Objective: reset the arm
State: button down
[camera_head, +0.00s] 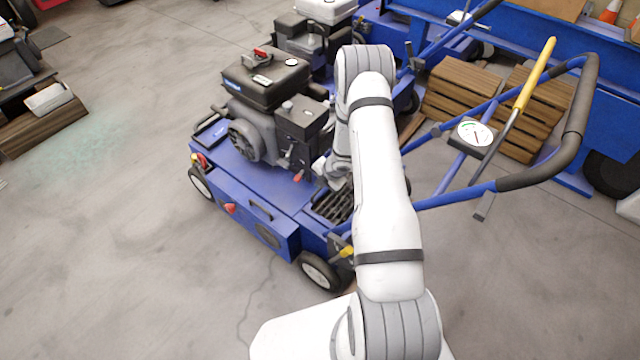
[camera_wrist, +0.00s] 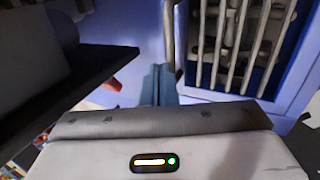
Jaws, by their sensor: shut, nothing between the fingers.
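My white arm reaches from the bottom of the head view over a blue aerator (camera_head: 250,190) with a black engine (camera_head: 265,80). My gripper (camera_wrist: 158,82) shows in the wrist view with its fingers together and nothing between them. It is close to the machine's blue body, beside a slatted grille (camera_wrist: 235,45). A dark part fills the left of the wrist view, with a small red piece (camera_wrist: 110,85) below it. In the head view my arm hides most of the gripper, so I cannot tell whether it touches the machine.
The aerator's handlebar (camera_head: 560,150), with a yellow lever (camera_head: 535,75) and round gauge (camera_head: 475,133), stands right of my arm. A second machine (camera_head: 300,35) is behind. Brown slatted crates (camera_head: 460,95) sit at the back right.

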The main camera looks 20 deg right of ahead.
jog(key=w+a+r+p+v, duration=0.1)
jog(key=p+v, duration=0.4)
jog(key=v, duration=0.3)
jog(key=shift+w+d+r+p, duration=0.15)
jog(key=shift+r+p, duration=0.15)
jog(key=shift+p, duration=0.05)
